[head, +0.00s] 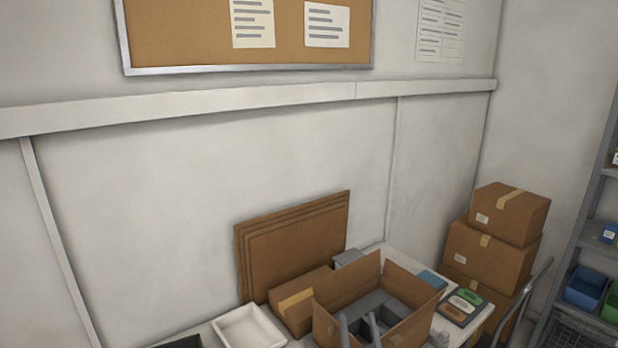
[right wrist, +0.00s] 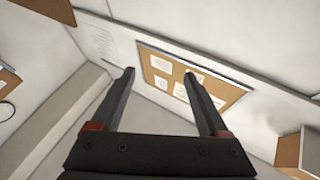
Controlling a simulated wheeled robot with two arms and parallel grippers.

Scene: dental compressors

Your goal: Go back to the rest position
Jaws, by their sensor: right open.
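My right gripper (head: 358,328) shows at the bottom edge of the head view as two grey fingers, in front of the open cardboard box (head: 405,333) or over its near side; I cannot tell which. In the right wrist view the gripper (right wrist: 159,75) is open, its two dark fingers wide apart with nothing between them. Beyond the fingers is the wall with the cork board (right wrist: 222,92). My left gripper is in neither view.
The table (head: 378,258) carries a white tray (head: 226,333), a closed carton (head: 290,317) and a board with coloured pieces (head: 472,312). Flat cardboard sheets (head: 295,248) lean at the wall. Stacked boxes (head: 490,250) and a shelf (head: 580,240) stand right. Space above the table is clear.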

